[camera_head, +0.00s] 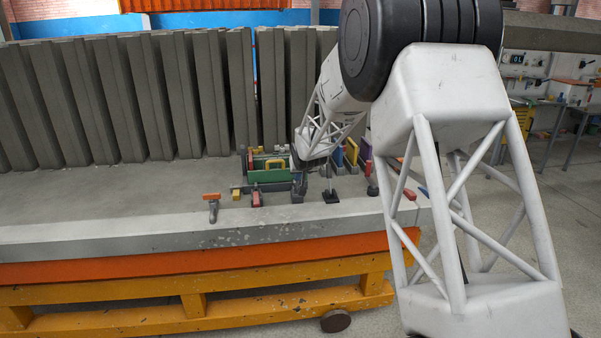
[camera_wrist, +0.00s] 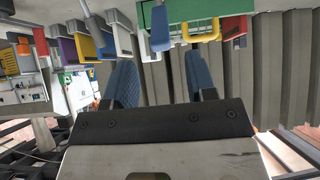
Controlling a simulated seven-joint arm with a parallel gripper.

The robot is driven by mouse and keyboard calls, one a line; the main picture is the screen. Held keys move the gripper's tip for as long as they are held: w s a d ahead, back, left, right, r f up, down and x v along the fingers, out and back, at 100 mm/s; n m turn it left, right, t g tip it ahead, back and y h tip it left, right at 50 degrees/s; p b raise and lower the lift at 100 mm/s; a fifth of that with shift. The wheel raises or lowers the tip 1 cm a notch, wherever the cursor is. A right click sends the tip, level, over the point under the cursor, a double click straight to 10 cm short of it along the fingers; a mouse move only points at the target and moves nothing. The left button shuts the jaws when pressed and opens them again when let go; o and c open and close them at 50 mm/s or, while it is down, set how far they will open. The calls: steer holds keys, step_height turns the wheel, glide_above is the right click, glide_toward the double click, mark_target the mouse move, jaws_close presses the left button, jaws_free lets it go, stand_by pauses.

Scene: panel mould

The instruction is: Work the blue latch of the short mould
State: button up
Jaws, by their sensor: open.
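My gripper (camera_wrist: 159,78) shows in the wrist view as two blue-padded fingers. They are spread apart with nothing between them. A blue latch-like piece (camera_wrist: 160,30) hangs beside a green panel (camera_wrist: 190,14) beyond the gap between the fingers, apart from them. A second blue piece (camera_wrist: 107,44) sits to its left, by a yellow panel (camera_wrist: 86,46). I cannot tell which of these belongs to the short mould. In the head view the green panel (camera_head: 270,175) stands on the grey table, and my arm hides part of the cluster and the gripper's fingertips.
A row of tall grey slabs (camera_head: 130,95) stands along the back of the table (camera_head: 100,190). A red-handled clamp (camera_head: 256,198) and an orange-handled clamp (camera_head: 212,205) are near the front edge. The table's left part is clear. A workbench (camera_head: 572,105) stands far right.

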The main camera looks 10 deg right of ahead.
steer(key=shift+s+r, duration=0.5)
steer(key=shift+s, duration=0.05)
steer(key=shift+c, duration=0.5)
steer(key=shift+w, duration=0.15)
steer(key=c, duration=0.5)
steer(key=shift+w+d+r+g, duration=0.1)
steer(key=shift+w+r+g, duration=0.15)
steer(key=shift+w, duration=0.35)
jaws_close()
steer(key=w+r+g, duration=0.9)
steer(key=w+g, duration=0.1)
steer(key=w, duration=0.1)
steer(key=shift+w, duration=0.25)
steer(key=shift+r, duration=0.1)
